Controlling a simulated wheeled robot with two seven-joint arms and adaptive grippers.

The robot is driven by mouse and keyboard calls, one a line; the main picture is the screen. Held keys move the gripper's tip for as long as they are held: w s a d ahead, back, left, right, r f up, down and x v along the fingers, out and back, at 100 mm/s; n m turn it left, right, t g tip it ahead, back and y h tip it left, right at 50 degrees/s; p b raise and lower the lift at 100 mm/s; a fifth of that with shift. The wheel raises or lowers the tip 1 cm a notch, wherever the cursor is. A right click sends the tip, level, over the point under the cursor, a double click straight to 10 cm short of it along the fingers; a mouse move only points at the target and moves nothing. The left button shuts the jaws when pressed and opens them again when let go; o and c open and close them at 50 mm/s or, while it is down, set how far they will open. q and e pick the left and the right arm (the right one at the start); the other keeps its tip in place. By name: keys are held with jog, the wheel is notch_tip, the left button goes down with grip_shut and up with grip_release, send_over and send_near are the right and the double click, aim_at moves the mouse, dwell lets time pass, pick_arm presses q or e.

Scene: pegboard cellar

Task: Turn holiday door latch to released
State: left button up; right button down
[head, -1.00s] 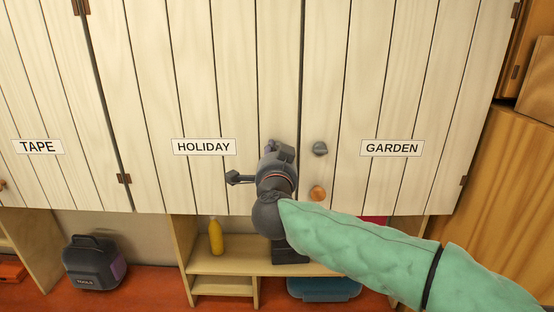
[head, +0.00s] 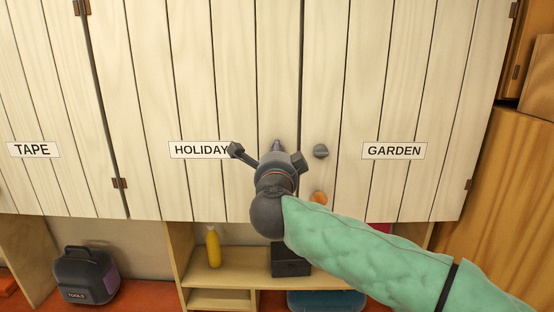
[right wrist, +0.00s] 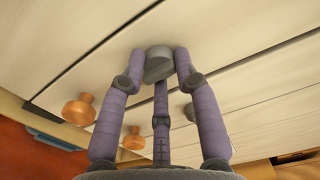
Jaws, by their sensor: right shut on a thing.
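The holiday door (head: 190,60) is pale planked wood with a HOLIDAY label (head: 200,150), and it looks closed. My right gripper (head: 272,158) is at the lower right part of this door, covering its latch in the head view. In the right wrist view, its purple fingers are shut around the grey latch knob (right wrist: 157,64), which looks tilted. How far the knob is turned is hard to tell. My left gripper is not in view.
The garden door (head: 400,70) to the right has its own grey latch (head: 320,151) and a wooden knob (head: 320,198). Below are a shelf (head: 235,272) with a yellow bottle (head: 213,247) and a dark box (head: 290,262), and a tools bag (head: 86,273).

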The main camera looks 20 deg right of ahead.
jog(key=shift+a+f, duration=0.1)
jog(key=shift+f, duration=0.15)
jog(key=c, duration=1.1)
grip_release()
jog(key=shift+o, duration=1.1)
jog(key=shift+w+r, duration=0.1)
jog(key=v, duration=1.2)
